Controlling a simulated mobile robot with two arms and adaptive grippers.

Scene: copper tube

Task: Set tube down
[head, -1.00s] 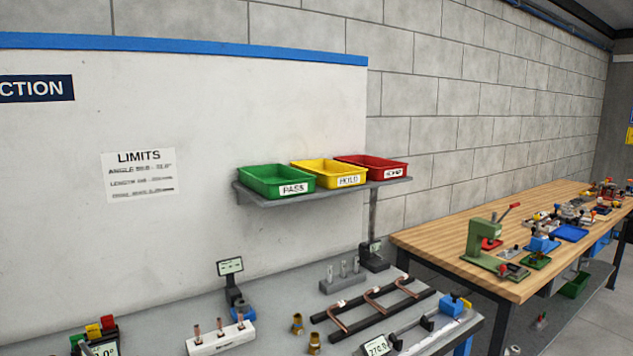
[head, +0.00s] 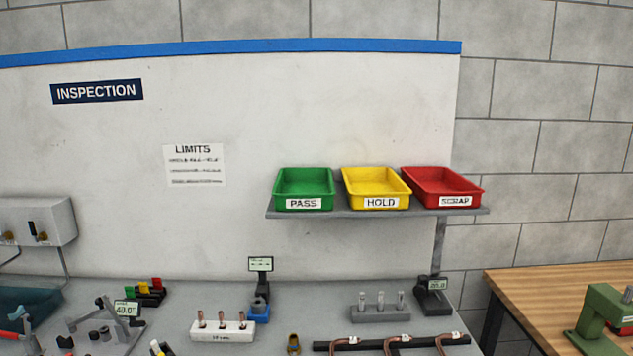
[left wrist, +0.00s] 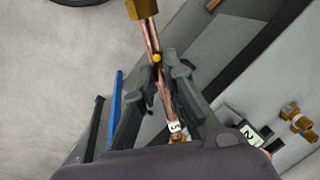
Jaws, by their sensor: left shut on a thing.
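My left gripper (left wrist: 168,75) is in the left wrist view, shut on a copper tube (left wrist: 152,38). The tube runs lengthwise between the fingers. It has a brass fitting (left wrist: 141,9) at its far end and a white number tag (left wrist: 174,127) close to the palm. Part of the tube is hidden by the fingers. A grey surface shows beyond the gripper; I cannot tell whether the tube touches anything. Neither gripper shows in the head view.
Green PASS (head: 304,190), yellow HOLD (head: 376,189) and red SCRAP (head: 441,188) bins stand on a wall shelf. On the grey bench (head: 290,295), a white block (head: 222,331) holds small copper pieces. Tagged copper tubes (head: 395,343) lie on a dark rack at the front edge.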

